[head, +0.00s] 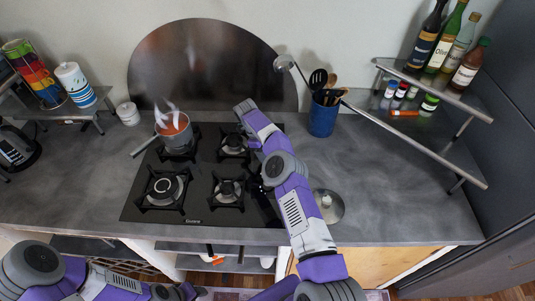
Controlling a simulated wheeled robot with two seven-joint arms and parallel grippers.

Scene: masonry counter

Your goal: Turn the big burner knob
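The black cooktop (205,212) is set in the grey counter. Its front-left burner (165,188) looks the largest. The knobs cannot be made out; the cooktop's right strip is largely covered by my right arm. That arm reaches up from the bottom over the cooktop's right side. Dark parts beside it, at the cooktop's right edge, may belong to my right gripper, but its fingers cannot be made out, nor whether it touches a knob. My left arm lies low at the bottom left, before the counter, and its gripper does not show.
A saucepan (175,135) with reddish contents stands on the back-left burner, its handle pointing left. A blue utensil holder (322,119) and a round metal lid (328,206) are right of the cooktop. A bottle shelf (440,90) overhangs the right; the counter below is mostly clear.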

